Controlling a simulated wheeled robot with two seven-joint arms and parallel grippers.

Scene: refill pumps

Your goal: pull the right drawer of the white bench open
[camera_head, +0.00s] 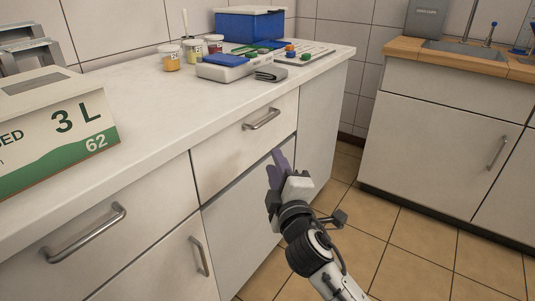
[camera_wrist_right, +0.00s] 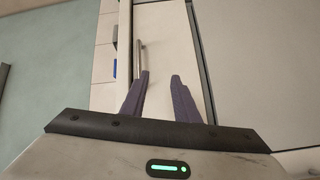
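The white bench (camera_head: 165,95) runs from the left to the back. Its right drawer (camera_head: 228,160) has a bar handle (camera_head: 261,119), and its front looks closed. The left drawer (camera_head: 110,250) has a similar handle (camera_head: 84,234). My right gripper (camera_head: 279,163) is in front of the right drawer, below the handle. In the right wrist view, its two purple fingers (camera_wrist_right: 160,77) are apart with nothing between them. There the handle (camera_wrist_right: 141,58) lies just beyond the left fingertip; I cannot tell whether they touch. My left gripper is not in view.
On the bench top stand a white-green box (camera_head: 60,135), small jars (camera_head: 193,50), a scale (camera_head: 226,67) and a blue box (camera_head: 250,25). A sink cabinet (camera_head: 440,130) stands at the right. Tiled floor (camera_head: 400,235) between is clear.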

